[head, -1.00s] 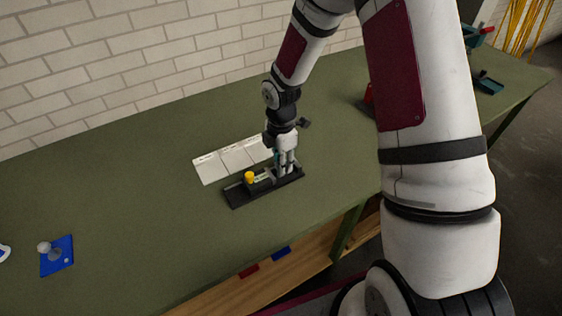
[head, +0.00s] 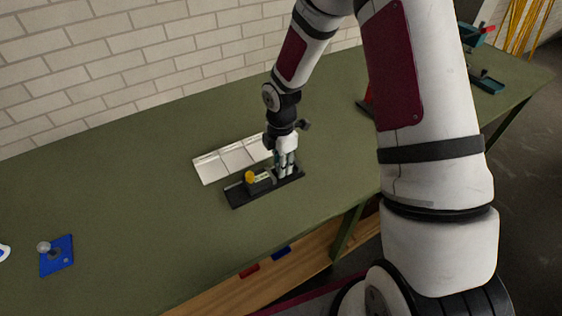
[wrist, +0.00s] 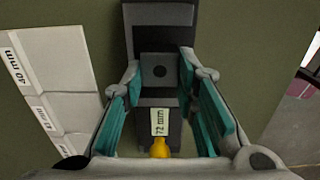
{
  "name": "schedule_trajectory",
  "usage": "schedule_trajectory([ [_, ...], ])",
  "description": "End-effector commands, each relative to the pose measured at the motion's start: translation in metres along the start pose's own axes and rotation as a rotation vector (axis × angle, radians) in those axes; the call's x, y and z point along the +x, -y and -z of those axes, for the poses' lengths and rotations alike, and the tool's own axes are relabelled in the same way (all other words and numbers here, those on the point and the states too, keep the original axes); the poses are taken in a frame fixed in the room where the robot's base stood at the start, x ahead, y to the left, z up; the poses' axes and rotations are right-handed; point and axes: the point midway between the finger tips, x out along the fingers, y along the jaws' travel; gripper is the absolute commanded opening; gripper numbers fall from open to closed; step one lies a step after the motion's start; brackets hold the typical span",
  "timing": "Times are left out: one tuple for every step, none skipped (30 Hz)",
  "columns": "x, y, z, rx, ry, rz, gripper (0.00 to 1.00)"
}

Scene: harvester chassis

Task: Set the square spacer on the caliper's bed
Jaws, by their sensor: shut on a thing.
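The caliper (head: 236,194) is a long dark tray-like fixture on the green bench, with a yellow knob (head: 250,176) on its block. In the wrist view its block carries a "72 mm" label (wrist: 159,122), with the yellow knob (wrist: 160,148) below. My gripper (head: 286,172) points down over the right part of the caliper.
A white panel with labelled sections (head: 213,168) lies behind the caliper; one label reads 40 mm (wrist: 20,65). A blue plate with a grey knob (head: 57,256) is at the far left. Teal equipment (head: 487,80) stands at the far right.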

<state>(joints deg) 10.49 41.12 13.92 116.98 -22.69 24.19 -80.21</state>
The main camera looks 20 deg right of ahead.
Motion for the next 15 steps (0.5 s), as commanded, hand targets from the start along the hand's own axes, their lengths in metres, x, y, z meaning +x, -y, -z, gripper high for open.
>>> schedule_trajectory([
  [0.0018, -0.0001, 0.0, -0.001, 0.0, 0.001, 0.0],
  [0.0026, -0.0001, 0.0, -0.001, 0.0, 0.001, 0.0],
  [0.0037, -0.0001, 0.0, -0.001, 0.0, 0.0, 0.0],
  [0.0045, -0.0002, 0.0, -0.001, 0.0, 0.0, 0.0],
  [0.0052, -0.0002, 0.0, -0.001, 0.0, 0.0, 0.0],
  [0.0059, -0.0002, -0.0001, -0.001, 0.0, 0.0, 0.0],
  [0.0063, -0.0002, 0.0, -0.001, 0.0, -0.001, 0.0],
  [0.0066, -0.0002, -0.0001, -0.001, 0.0, -0.001, 0.0],
  [0.0067, -0.0002, 0.0, -0.001, 0.0, -0.001, 0.0],
  [0.0067, -0.0002, -0.0001, -0.001, 0.0, -0.001, 0.0],
  [0.0067, -0.0001, -0.0001, -0.001, 0.0, -0.001, 0.0],
  [0.0066, -0.0001, 0.0, -0.001, 0.0, -0.001, 0.0],
  [0.0066, 0.0, 0.0, 0.0, 0.0, -0.001, 0.0],
  [0.0065, 0.0, 0.0, 0.0, 0.0, -0.001, 0.0],
  [0.0065, 0.0, 0.0, 0.0, 0.0, -0.001, 0.0],
])
